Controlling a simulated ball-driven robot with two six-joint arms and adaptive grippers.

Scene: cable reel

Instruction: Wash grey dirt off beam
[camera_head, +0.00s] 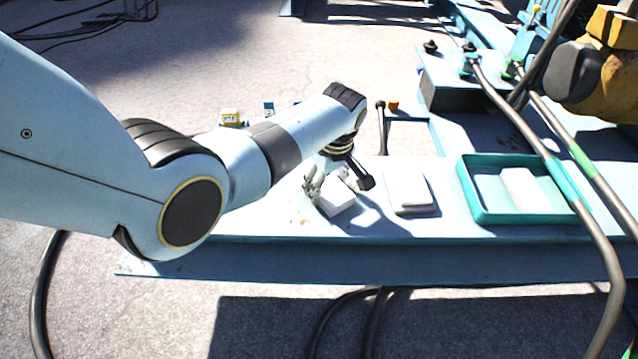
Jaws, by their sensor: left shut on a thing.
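The beam (450,262) is a long pale-blue flat steel member across the middle of the view. Small brownish-grey marks (297,222) show on its top, left of my left gripper. My left gripper (326,192) points down at the beam top and is shut on a white block (337,198), which is at or just above the surface; contact cannot be told. A pale folded cloth or pad (409,191) lies on the beam to the right. A teal tray (478,217) stands further right with a whitish block (522,188) inside. My right gripper is not in view.
Thick hoses (540,125) run down across the right side, over the tray's edge. Yellow machinery (612,45) stands at the upper right. A small yellow-topped box (230,117) sits behind my left arm. Cables lie on the ground in front of the beam.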

